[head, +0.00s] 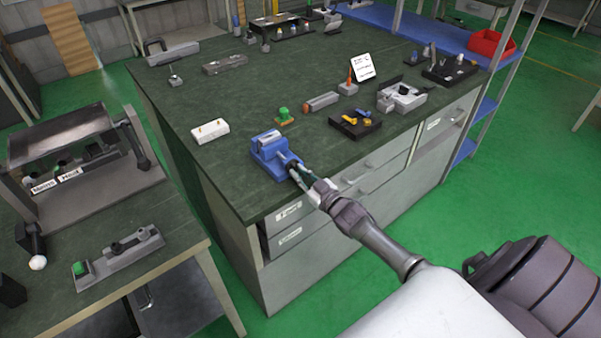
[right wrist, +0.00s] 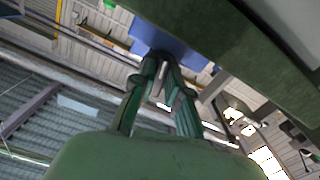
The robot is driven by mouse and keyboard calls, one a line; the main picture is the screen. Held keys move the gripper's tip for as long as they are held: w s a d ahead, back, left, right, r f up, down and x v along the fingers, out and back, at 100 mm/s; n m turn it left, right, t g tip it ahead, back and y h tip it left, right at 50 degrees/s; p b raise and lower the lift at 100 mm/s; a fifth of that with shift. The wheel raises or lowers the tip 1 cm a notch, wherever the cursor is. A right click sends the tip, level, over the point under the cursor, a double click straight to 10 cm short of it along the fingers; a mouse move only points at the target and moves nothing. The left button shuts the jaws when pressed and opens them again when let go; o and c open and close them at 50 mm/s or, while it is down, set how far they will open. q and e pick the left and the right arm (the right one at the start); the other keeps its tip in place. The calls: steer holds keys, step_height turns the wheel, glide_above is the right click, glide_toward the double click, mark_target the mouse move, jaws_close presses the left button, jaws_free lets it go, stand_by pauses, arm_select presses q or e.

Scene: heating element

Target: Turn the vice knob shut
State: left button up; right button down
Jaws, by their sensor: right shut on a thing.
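The blue vice (head: 268,153) stands at the near corner of the dark green workbench top (head: 240,100). Its knob side faces me at the bench edge. My right gripper (head: 297,174) reaches in from the lower right and is shut on the vice knob, whose shape is mostly hidden by the fingers. In the right wrist view, my right gripper's fingers (right wrist: 163,62) close together just under the blue vice body (right wrist: 168,42). My left gripper is in neither view.
A white block (head: 210,131), a green-topped part (head: 283,116) and a black tray with yellow parts (head: 355,124) lie near the vice. Drawers (head: 290,235) sit below the bench edge. A lower table (head: 130,215) with fixtures stands at the left. Green floor is clear at the right.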

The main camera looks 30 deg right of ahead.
steer(key=shift+f+m, duration=0.1)
steer(key=shift+m, duration=1)
steer(key=c, duration=1.2)
jaws_free()
steer(key=shift+o, duration=0.2)
steer(key=s, duration=1.2)
steer(key=shift+d, duration=0.45)
